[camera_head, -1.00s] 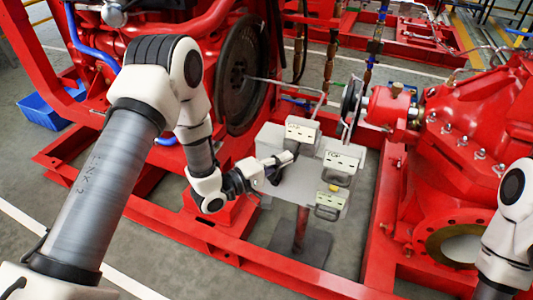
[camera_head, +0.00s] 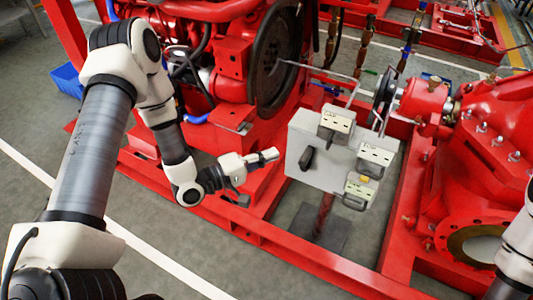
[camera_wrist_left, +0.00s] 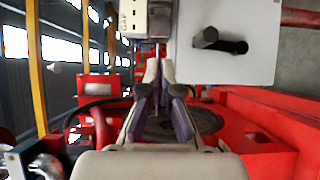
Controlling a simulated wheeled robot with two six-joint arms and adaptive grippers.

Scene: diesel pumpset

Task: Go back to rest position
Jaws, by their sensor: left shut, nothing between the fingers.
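My left gripper (camera_head: 268,156) is shut and empty, to the left of the grey control box (camera_head: 318,178) and apart from it in the head view. The box stands on a red post and carries a black handle (camera_head: 306,158) and several small cream units, one of them at its top (camera_head: 336,120). In the left wrist view the closed fingers (camera_wrist_left: 158,72) point ahead, with the box's grey face (camera_wrist_left: 255,65) and black handle (camera_wrist_left: 220,42) at the upper right. Part of my right arm shows at the right edge of the head view, but its gripper does not show.
The red engine (camera_head: 225,60) with its dark flywheel (camera_head: 275,58) is behind my left arm. A red pump (camera_head: 490,150) stands at the right. The red base frame (camera_head: 260,232) runs below the box. Grey floor at the lower left is clear.

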